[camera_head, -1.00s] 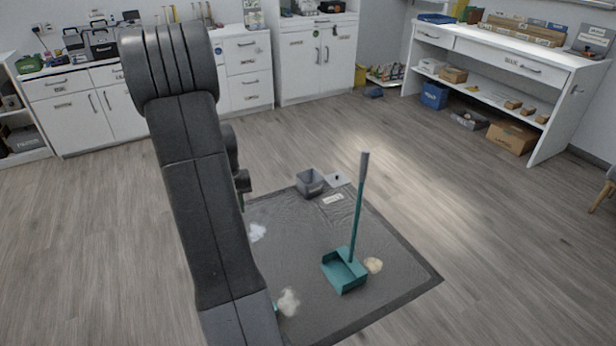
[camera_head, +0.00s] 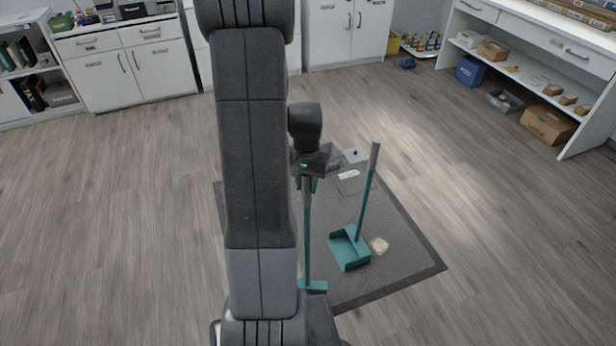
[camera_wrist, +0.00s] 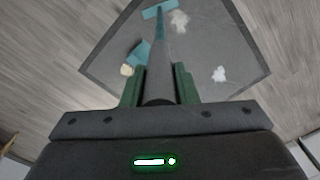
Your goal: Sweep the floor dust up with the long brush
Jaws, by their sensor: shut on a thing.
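My gripper (camera_head: 307,180) is shut on the grey upper handle of the long brush (camera_head: 307,240), which hangs nearly upright with its teal head (camera_head: 313,287) low over the mat. In the wrist view, the handle runs between the green fingers (camera_wrist: 158,86) to the brush head (camera_wrist: 160,11). I cannot tell whether the head touches the mat. The teal dustpan (camera_head: 350,252) stands to the right with its handle up. A tan dust clump (camera_head: 379,245) lies beside it. Two white dust clumps (camera_wrist: 179,20) (camera_wrist: 218,74) show in the wrist view; my arm hides them in the head view.
The dark grey mat (camera_head: 410,255) lies on the wooden floor. Cabinets (camera_head: 150,65) line the back, and a white shelf desk (camera_head: 545,60) stands right. Open floor lies between.

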